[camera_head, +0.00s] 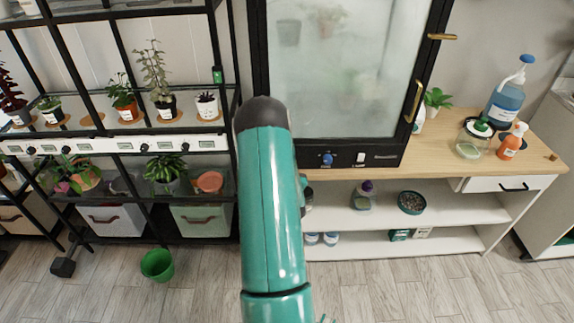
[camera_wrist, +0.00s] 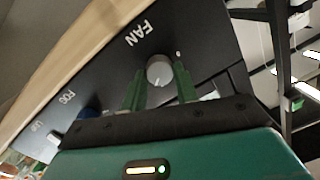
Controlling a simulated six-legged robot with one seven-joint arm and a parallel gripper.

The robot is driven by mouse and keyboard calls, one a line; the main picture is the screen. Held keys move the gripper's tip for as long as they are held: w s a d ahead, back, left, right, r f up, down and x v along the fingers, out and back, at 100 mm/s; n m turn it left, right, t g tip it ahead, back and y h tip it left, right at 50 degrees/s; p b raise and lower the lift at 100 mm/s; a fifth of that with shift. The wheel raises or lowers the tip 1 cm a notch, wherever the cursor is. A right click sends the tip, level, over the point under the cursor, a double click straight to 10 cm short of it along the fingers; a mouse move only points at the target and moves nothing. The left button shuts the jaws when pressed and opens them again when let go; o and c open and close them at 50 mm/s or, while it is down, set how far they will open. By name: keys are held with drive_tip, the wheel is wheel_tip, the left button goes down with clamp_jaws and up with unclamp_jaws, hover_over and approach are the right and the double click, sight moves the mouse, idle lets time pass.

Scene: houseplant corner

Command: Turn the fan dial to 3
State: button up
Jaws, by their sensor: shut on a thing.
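The fan dial (camera_wrist: 159,69) is a round pale grey knob on a dark panel in the wrist view, beside the white word FAN. My gripper (camera_wrist: 160,82) has one green finger on each side of the dial and is shut on it. A small white mark (camera_wrist: 178,54) shows on the panel near the dial. No number is readable, so I cannot tell the setting. In the head view, my teal arm hides the dial and the gripper. The glass-fronted cabinet (camera_head: 345,70) stands behind the arm, with its dark control panel (camera_head: 345,159) along the bottom.
The blue FOG knob (camera_head: 326,159) and a white switch (camera_head: 361,157) sit on the same panel. A plant shelf (camera_head: 120,146) with its own dials stands at left. Bottles, including a blue one (camera_head: 505,100), stand on the wooden counter (camera_head: 455,125). A green bucket (camera_head: 157,265) is on the floor.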

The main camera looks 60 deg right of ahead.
drive_tip(key=m, duration=0.6)
drive_tip(key=shift+f+t, duration=0.1)
drive_tip(key=shift+t, duration=0.2)
drive_tip(key=shift+m, duration=0.4)
drive_tip(key=o, duration=1)
drive_tip(key=shift+c, duration=0.2)
drive_tip(key=v, duration=1.4)
drive_tip(key=shift+w+f, duration=0.1)
